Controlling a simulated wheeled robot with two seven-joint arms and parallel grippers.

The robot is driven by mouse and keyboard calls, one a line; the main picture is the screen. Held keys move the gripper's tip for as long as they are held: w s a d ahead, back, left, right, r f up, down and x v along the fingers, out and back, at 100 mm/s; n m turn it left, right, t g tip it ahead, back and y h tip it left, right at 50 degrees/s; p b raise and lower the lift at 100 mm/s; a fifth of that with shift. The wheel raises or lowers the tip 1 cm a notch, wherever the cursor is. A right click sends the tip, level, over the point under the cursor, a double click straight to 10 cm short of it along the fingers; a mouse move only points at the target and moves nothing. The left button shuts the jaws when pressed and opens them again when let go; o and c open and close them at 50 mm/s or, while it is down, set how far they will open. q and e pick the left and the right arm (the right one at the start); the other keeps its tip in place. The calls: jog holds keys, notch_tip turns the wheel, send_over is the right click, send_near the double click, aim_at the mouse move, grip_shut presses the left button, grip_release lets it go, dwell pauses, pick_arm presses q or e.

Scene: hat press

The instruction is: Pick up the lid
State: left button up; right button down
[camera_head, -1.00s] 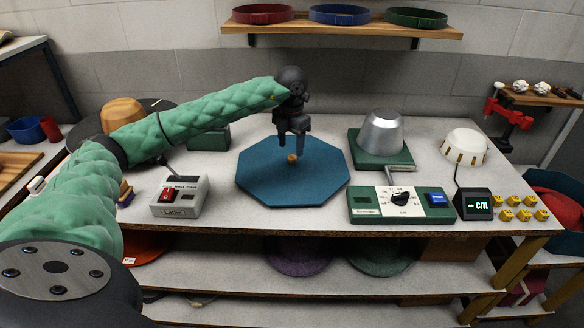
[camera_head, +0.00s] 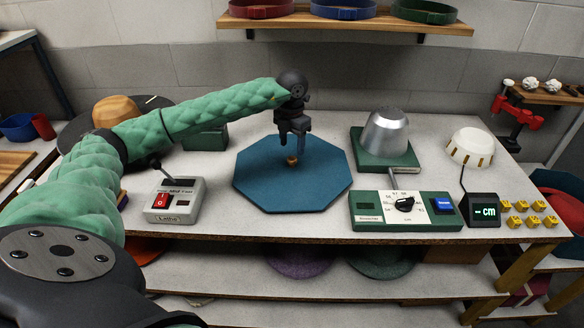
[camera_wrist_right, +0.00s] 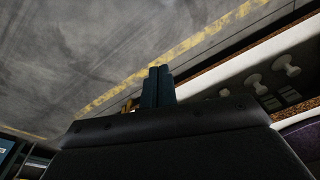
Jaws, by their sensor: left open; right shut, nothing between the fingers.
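The lid (camera_head: 265,185) is a flat teal octagonal plate with a small orange-brown knob (camera_head: 292,161) at its middle, in the middle of the worktable. My left gripper (camera_head: 291,154) is above the lid and points down, its fingers open around or just over the knob. Whether the fingers touch the knob I cannot tell. My right gripper (camera_wrist_right: 158,82) shows in the right wrist view, shut and empty, over the grey floor and away from the lid.
A grey lathe switch box (camera_head: 174,201) stands left of the lid. A metal hat block (camera_head: 386,131) on a green base and a green dial panel (camera_head: 403,210) stand right. A white drum (camera_head: 470,147) and several yellow cubes (camera_head: 516,222) are farther right. A shelf (camera_head: 350,24) hangs above.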

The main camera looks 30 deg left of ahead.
aim_at(292, 158)
pick_arm(q)
notch_tip(292, 158, down, 5)
jog(key=shift+r+p, duration=0.2)
jog(key=shift+p, duration=0.9)
pick_arm(e)
notch_tip(292, 158, down, 10)
jog(key=s+d, duration=0.1)
jog(key=s, duration=0.1)
jog(key=shift+s+d, duration=0.25)
jog(key=shift+r, duration=0.1)
pick_arm(q)
grip_shut()
